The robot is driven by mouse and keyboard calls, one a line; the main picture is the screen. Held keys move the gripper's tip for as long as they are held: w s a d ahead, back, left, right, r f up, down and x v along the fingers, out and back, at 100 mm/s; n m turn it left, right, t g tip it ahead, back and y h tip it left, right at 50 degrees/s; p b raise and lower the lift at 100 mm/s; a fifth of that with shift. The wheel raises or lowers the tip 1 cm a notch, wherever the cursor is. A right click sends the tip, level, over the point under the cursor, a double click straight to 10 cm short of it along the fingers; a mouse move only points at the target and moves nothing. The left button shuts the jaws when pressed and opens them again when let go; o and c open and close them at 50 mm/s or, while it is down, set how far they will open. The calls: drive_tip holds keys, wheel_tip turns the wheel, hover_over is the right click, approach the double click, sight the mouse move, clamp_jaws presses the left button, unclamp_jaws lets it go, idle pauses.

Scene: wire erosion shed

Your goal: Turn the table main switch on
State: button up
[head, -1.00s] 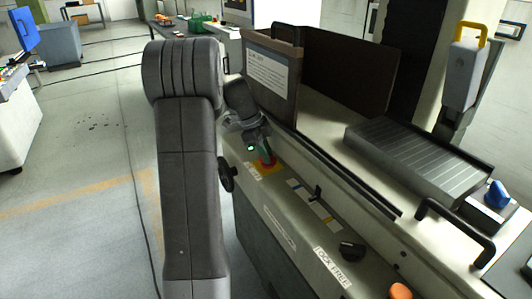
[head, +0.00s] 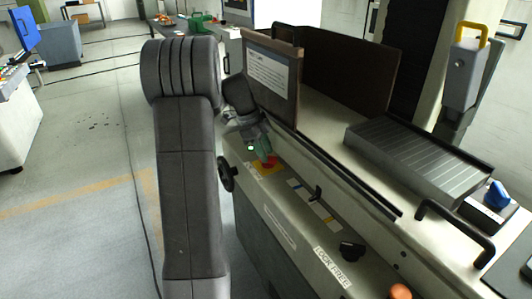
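A red switch (head: 270,163) on a yellow plate (head: 260,169) sits on the machine's front ledge, and I take it for the table main switch. My gripper (head: 264,153) is right over it, pointing down, and partly covers it. The fingers are small and blurred, so I cannot tell whether they are open or shut, or whether they touch the red part. The switch's exact turn position is hidden.
A dark upright panel (head: 271,80) with a notice stands just behind my gripper. A black lever (head: 317,193) and a black knob (head: 351,250) by a "LOCK FREE" label lie farther along the ledge. A black handwheel (head: 226,173) juts from the front.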

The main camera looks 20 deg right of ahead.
drive_tip(key=p+v, duration=0.2)
drive_tip(key=v, duration=1)
drive_tip(key=shift+r, duration=0.25)
drive_tip(key=b+x, duration=0.2)
drive_tip(key=x, duration=1.2)
drive_tip(key=shift+a, duration=0.1)
drive_tip(key=shift+w+r, duration=0.1)
drive_tip(key=shift+r, duration=0.05)
